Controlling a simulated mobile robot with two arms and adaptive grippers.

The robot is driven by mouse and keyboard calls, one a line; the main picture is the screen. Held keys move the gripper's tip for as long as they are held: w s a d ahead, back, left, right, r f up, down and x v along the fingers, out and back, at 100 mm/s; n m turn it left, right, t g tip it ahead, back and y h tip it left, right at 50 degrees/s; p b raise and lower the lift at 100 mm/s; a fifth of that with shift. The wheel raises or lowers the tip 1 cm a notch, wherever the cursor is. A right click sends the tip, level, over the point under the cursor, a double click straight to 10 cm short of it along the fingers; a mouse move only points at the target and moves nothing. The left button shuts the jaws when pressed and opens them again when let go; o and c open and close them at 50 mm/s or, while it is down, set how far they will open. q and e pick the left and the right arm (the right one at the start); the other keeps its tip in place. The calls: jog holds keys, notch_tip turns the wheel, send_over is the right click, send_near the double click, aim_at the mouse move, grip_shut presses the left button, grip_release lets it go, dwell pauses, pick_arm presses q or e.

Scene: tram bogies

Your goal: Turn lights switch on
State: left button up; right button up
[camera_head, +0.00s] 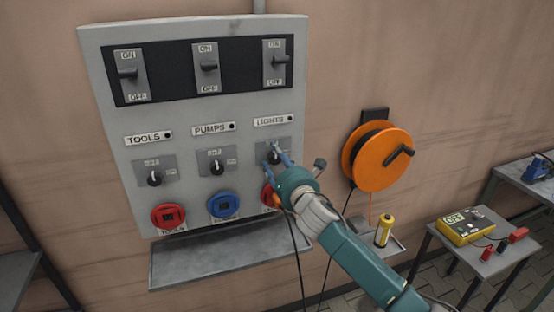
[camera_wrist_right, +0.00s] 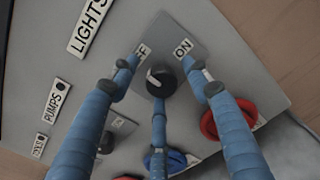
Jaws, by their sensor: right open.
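The LIGHTS rotary switch (camera_head: 274,157) is on the right of the grey control panel, under the LIGHTS label (camera_head: 270,121). In the right wrist view it is a black knob (camera_wrist_right: 160,82) with a white mark, on a plate lettered OFF and ON. The mark points up-left, toward the OFF side. My right gripper (camera_head: 272,161) is open in front of this switch and partly hides it in the head view. In the wrist view its blue fingers are spread around the knob; I cannot tell whether any touches it. My left gripper is not in view.
The PUMPS switch (camera_head: 217,167) and TOOLS switch (camera_head: 154,178) are to the left. Red and blue sockets (camera_head: 223,205) lie below, above a grey shelf (camera_head: 215,256). An orange cable reel (camera_head: 370,172) hangs right of the panel. A small table (camera_head: 487,262) holds a yellow meter (camera_head: 465,226).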

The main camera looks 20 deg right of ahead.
jog(key=c, duration=1.1)
